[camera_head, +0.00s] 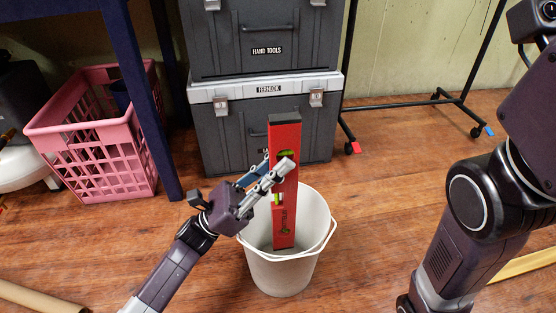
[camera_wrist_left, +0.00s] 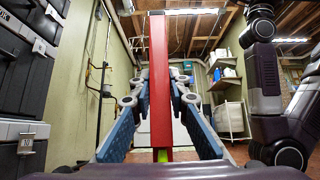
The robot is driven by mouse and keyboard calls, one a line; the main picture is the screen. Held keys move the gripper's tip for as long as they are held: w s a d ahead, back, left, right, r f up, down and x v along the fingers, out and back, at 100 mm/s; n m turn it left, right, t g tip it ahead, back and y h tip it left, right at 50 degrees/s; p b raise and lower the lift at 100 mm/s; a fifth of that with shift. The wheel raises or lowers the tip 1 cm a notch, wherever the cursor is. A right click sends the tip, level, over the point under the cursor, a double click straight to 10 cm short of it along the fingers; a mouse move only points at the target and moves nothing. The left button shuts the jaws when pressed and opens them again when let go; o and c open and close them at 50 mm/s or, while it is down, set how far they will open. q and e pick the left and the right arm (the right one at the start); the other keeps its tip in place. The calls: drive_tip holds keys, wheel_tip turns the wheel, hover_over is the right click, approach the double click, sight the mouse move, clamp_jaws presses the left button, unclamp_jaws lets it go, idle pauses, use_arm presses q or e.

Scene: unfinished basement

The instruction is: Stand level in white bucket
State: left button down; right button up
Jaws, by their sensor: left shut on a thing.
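The red level (camera_head: 284,215) is upright, with its lower part inside the white bucket (camera_head: 284,275) and its upper part well above the rim. Whether its lower end touches the bucket's bottom cannot be told. My left gripper (camera_head: 272,172) is shut on the level above the bucket's rim. In the left wrist view the level (camera_wrist_left: 160,90) stands between the two blue-padded fingers of the gripper (camera_wrist_left: 160,115). My right arm shows at the right of the head view, but its gripper is out of the picture.
Stacked grey toolboxes (camera_head: 265,130) stand behind the bucket. A pink crate (camera_head: 100,150) is at left beside a blue table leg (camera_head: 150,110). A black wheeled rack (camera_head: 440,97) is at back right. Floor (camera_head: 370,220) right of the bucket is clear.

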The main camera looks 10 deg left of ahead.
sight(277, 117)
use_arm(q)
drive_tip(key=c, duration=1.8)
unclamp_jaws()
drive_tip(key=shift+o, duration=0.2)
wheel_tip(277, 117, up, 10)
drive_tip(key=shift+r, duration=0.1)
